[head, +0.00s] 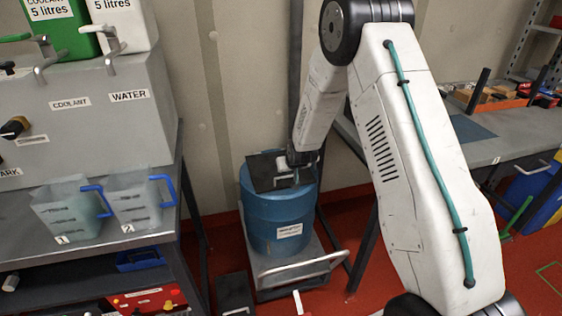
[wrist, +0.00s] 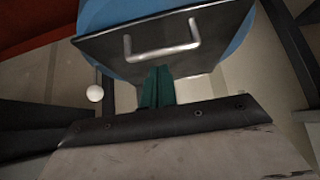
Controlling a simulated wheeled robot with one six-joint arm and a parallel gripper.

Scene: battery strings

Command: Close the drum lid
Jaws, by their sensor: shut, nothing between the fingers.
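The blue drum (head: 275,220) stands on a low metal platform in the head view; its side also shows in the wrist view (wrist: 105,12). Its dark lid (head: 262,175) is at the drum's top. I cannot tell whether it lies fully flat. In the wrist view the lid (wrist: 105,45) carries a bare metal handle (wrist: 165,54). My gripper (head: 296,178) is over the lid. In the wrist view its green fingers (wrist: 158,72) are together and empty, at the lid's edge near the handle. I cannot tell whether they touch the lid.
A grey bench with two jugs (head: 65,210) (head: 135,203) stands left of the drum. A workbench (head: 500,150) is on the right, behind my arm. The platform (head: 300,262) has a raised metal bar in front. A wall is close behind the drum.

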